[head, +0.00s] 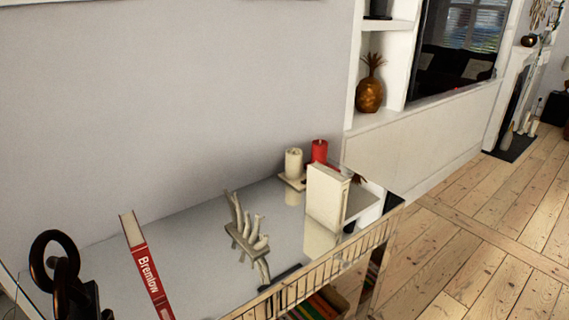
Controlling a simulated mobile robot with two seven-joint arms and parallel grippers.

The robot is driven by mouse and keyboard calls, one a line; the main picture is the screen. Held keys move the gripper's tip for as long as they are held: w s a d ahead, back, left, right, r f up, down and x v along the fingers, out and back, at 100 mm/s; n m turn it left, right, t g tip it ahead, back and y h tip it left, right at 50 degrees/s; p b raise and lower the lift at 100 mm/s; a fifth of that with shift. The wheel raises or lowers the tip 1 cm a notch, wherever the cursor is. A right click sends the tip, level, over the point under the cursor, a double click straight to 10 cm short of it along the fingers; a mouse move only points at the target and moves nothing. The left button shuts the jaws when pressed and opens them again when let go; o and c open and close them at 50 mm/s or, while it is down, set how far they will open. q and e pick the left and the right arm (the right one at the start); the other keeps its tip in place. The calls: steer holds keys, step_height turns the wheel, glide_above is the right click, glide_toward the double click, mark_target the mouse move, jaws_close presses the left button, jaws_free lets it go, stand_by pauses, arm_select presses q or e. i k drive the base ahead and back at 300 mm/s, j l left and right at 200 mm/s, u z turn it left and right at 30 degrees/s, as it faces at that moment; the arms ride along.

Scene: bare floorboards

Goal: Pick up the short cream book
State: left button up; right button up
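The short cream book (325,196) stands upright on a glossy, reflective console table (185,235), near its far right end. Its pale cover and spine face me, and its reflection shows in the tabletop below it. Nothing is holding it. Neither of my grippers shows in the head view.
A cream candle (293,164) and a red candle (319,151) stand just behind the book. A pale hand-like ornament (247,230) sits mid-table. A red-and-white book (147,268) and a black ring sculpture (65,275) stand at left. Wooden floor (490,240) is clear at right.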

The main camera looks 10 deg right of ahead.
mark_target(327, 190)
steer(key=i+l, duration=0.1)
steer(key=l, duration=0.35)
steer(key=i+l+u, duration=0.1)
steer(key=l, duration=0.35)
steer(key=i+l, duration=0.15)
steer(key=l, duration=0.3)
steer(key=i+l+u, duration=0.1)
steer(key=l, duration=0.3)
steer(key=i+l, duration=0.1)
steer(key=l, duration=0.35)
steer(key=u, duration=0.05)
